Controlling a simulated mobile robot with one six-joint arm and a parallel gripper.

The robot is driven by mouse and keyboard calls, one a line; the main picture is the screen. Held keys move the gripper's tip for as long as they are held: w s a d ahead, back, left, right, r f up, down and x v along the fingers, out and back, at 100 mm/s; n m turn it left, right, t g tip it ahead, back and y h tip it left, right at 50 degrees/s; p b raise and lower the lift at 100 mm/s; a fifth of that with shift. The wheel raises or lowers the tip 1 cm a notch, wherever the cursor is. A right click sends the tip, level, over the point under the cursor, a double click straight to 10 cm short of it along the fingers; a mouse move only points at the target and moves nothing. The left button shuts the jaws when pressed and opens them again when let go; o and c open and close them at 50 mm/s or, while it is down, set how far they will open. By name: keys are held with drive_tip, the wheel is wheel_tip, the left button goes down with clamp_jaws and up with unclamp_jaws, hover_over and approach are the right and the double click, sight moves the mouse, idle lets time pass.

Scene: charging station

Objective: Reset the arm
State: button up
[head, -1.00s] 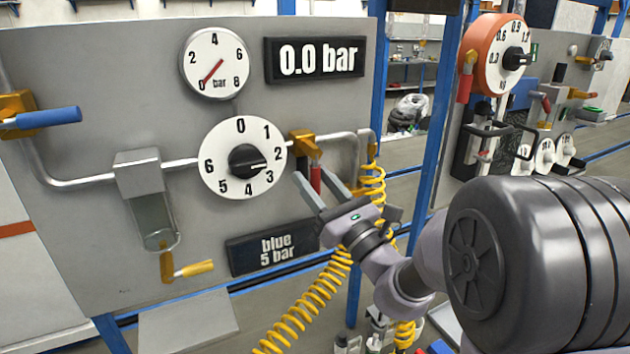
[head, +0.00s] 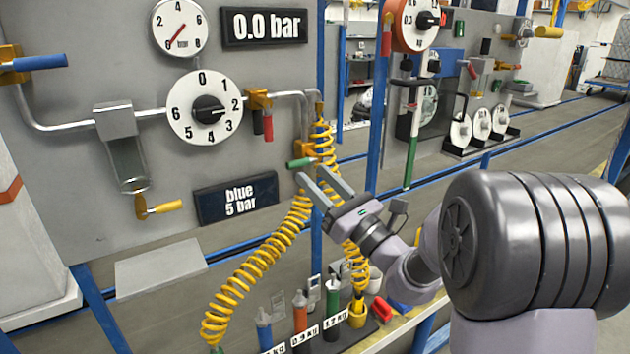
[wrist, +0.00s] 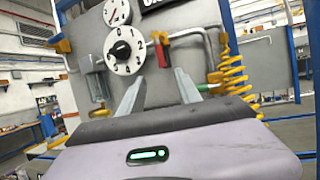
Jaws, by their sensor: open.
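My gripper (head: 320,186) is open and empty in the head view, in front of the lower right part of the grey panel (head: 60,215). Its two fingers point up and to the left, near a green-handled valve (head: 301,162) and a coiled yellow hose (head: 322,140); I cannot tell from this view whether they touch. In the wrist view the open fingers (wrist: 160,98) show a clear gap, with the panel beyond. My arm reaches in from the right.
Below stand several labelled bottles (head: 300,311). A second station with an orange dial (head: 414,22) stands behind right. Floor shows between them.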

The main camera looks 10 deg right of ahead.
drive_tip(key=shift+w, duration=0.1)
drive_tip(key=s+a+f+n+g+y, duration=0.1)
drive_tip(key=s+a+f+n+g, duration=0.1)
drive_tip(key=s+a+n+g, duration=0.7)
drive_tip(key=s+a+f+n+g+y, duration=0.1)
drive_tip(key=s+a+f+n+g, duration=0.1)
drive_tip(key=s+a+n+g, duration=0.55)
drive_tip(key=s+d+f+n+h, duration=0.3)
drive_tip(key=s+f+h, duration=0.1)
drive_tip(key=s, duration=0.3)
drive_tip(key=s+d+f+n+h, duration=0.2)
drive_tip(key=s+f+n+h, duration=0.15)
drive_tip(key=s, duration=0.35)
drive_tip(key=s+d+f+n+t+h, duration=0.1)
drive_tip(key=d+n+t+h, duration=0.1)
drive_tip(key=d, duration=0.6)
drive_tip(key=shift+s+d+f+n+t+h, duration=0.15)
drive_tip(key=shift+s+n+t+h, duration=0.25)
drive_tip(key=shift+h, duration=0.65)
